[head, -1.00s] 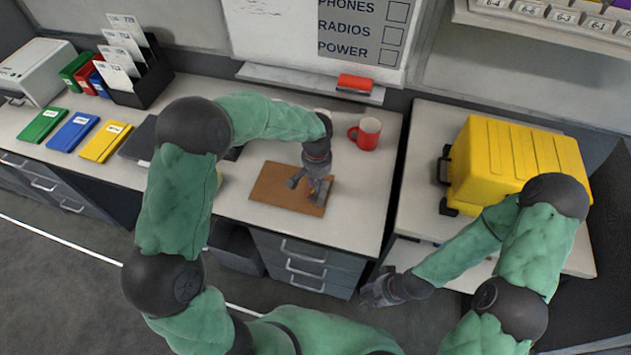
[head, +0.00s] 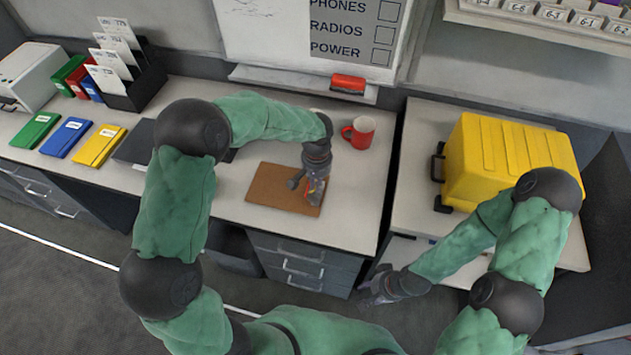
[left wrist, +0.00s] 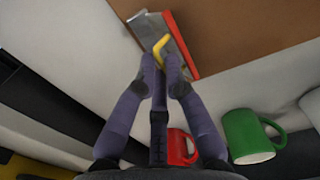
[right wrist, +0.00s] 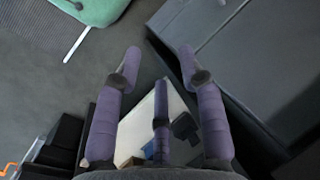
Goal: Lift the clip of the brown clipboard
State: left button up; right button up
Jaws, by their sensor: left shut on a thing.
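The brown clipboard (head: 268,186) lies flat on the desk. Its silver clip (left wrist: 148,32) has a yellow lever (left wrist: 161,44), and a red strip (left wrist: 185,45) runs along the board's edge in the left wrist view. My left gripper (left wrist: 161,62) is over the clip end of the board, its fingertips close together on the yellow lever. In the head view my left gripper (head: 312,188) hides most of the clip. I cannot tell how far the clip is raised. My right gripper (head: 372,291) hangs low in front of the desk, and its fingers (right wrist: 158,54) are apart and empty.
A red mug (head: 358,132) stands behind the clipboard, with a green mug (left wrist: 250,137) near it in the left wrist view. A yellow case (head: 508,160) is on the right counter. Green, blue and yellow folders (head: 98,145) lie at the left.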

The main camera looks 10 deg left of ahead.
pick_arm(q)
jog(key=shift+d, duration=0.75)
jog(key=o, duration=0.6)
dwell(0.4)
notch_tip(320, 180, up, 8)
jog(key=p, duration=0.5)
jog(key=shift+s+f, duration=0.1)
dwell(0.6)
